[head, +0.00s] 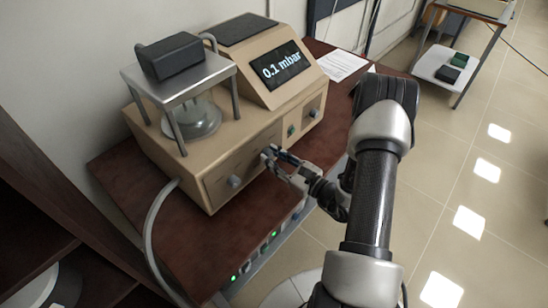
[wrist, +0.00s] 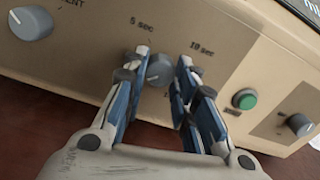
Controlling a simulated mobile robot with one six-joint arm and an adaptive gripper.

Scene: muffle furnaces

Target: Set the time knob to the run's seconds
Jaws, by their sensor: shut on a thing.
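The grey time knob (wrist: 158,70) sits on the beige front panel of the machine (head: 160,140). In the wrist view, a "5 sec" label is above it to the left and what looks like "10 sec" is above it to the right. Another label below right is mostly hidden by a finger. My gripper (wrist: 160,72) is shut on the time knob, one finger on each side. In the head view my gripper (head: 272,158) is at the panel and mostly hides that knob. I cannot tell which mark the knob points at.
Another grey knob (wrist: 31,22) is left of the time knob. A green button (wrist: 244,99) and a further knob (wrist: 299,124) are to the right. The display (head: 281,67) reads 0.1 mbar. A glass dish (head: 203,119) stands under a metal stand; a power strip (head: 262,250) runs along the table edge.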

